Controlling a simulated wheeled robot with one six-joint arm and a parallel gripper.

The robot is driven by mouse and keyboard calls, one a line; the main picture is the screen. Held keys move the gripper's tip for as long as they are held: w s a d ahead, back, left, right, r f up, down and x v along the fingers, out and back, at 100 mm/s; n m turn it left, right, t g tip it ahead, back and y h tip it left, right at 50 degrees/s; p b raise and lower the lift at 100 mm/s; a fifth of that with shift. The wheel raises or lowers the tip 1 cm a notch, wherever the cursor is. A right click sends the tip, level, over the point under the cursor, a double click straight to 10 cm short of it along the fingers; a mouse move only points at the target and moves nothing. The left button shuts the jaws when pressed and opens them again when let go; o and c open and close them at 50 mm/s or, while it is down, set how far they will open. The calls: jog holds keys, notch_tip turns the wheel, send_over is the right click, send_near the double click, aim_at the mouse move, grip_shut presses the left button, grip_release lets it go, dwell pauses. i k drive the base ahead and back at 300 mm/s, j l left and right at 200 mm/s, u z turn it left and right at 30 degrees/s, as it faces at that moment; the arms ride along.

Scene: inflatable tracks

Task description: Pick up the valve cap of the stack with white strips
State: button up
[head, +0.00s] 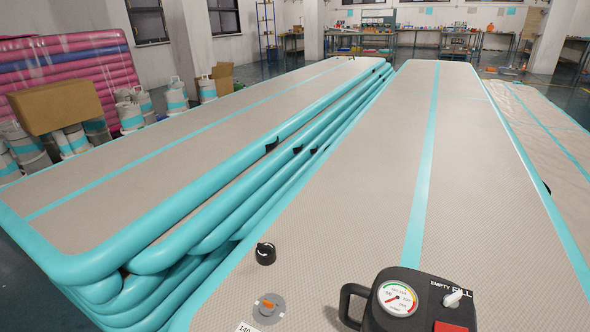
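A round black valve cap (265,252) lies on the grey top of the right-hand track (480,200), near its left edge. Just below it in the head view is a grey round valve (269,307) with an orange centre, uncovered. This track has a teal stripe and teal edges. The left stack (120,195) of several tracks also has teal edges and a teal stripe. I see no clearly white strips on either. My gripper is not in view.
A black pump with a pressure gauge (398,298) stands at the bottom right on the right-hand track. A white label (247,327) is at the bottom edge. Pink rolled tracks (70,68), a cardboard box (56,107) and buckets (130,115) stand at the left.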

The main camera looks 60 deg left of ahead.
aim_at(266, 252)
jog(key=u, duration=1.8)
jog(key=k+z, duration=0.1)
jog(key=k, duration=0.65)
